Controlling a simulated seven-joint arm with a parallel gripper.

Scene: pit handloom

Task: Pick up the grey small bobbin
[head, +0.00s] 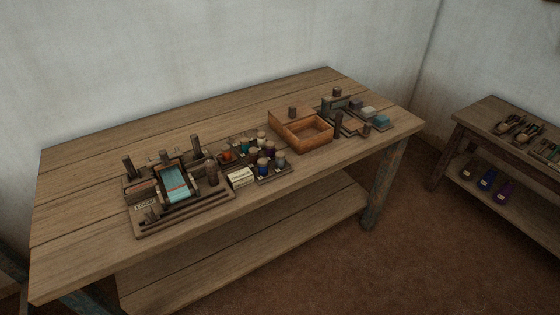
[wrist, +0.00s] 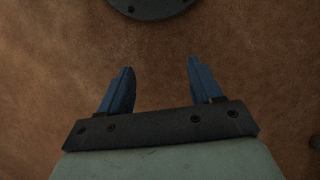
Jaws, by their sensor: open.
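In the head view, a grey small bobbin (head: 279,159) stands at the right front of a cluster of small coloured bobbins on the wooden table. A dark blue bobbin (head: 263,164) stands just left of it. My gripper (wrist: 156,85) shows only in the wrist view, with its two blue fingers spread apart and nothing between them. It faces brown floor, and no bobbin is in the wrist view. The gripper does not show in the head view, so its distance from the bobbin cannot be told.
A small loom (head: 174,184) stands left of the bobbins, and a pale labelled block (head: 240,178) lies between them. An open wooden box (head: 304,132) stands to the right, with more tools beyond. A second table (head: 480,130) is at far right. The table's (head: 100,150) back left is clear.

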